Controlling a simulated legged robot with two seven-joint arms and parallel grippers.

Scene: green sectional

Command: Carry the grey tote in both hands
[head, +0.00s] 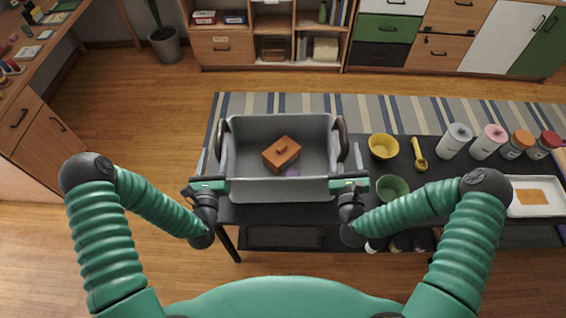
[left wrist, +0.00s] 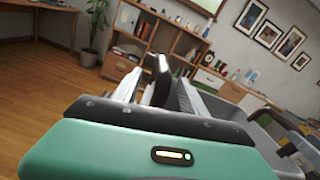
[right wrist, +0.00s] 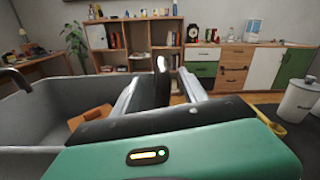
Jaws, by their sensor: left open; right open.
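The grey tote (head: 262,190) stands upright on the black table, with a dark handle at each end. An orange-brown box (head: 281,153) lies inside it, with something small and purple beside it. My left gripper (head: 211,158) is open at the tote's left end; in the left wrist view the dark left handle (left wrist: 162,78) shows between its two fingers. My right gripper (head: 349,158) is open at the right end; in the right wrist view the right handle (right wrist: 160,75) shows between its fingers. Whether the fingers touch the handles cannot be told.
Right of the tote on the table (head: 370,160) are a yellow bowl (head: 383,147), a green bowl (head: 392,188), a yellow scoop (head: 419,155), several jars and a white tray (head: 525,208). A striped rug lies behind. Wooden floor (head: 130,110) is clear at left.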

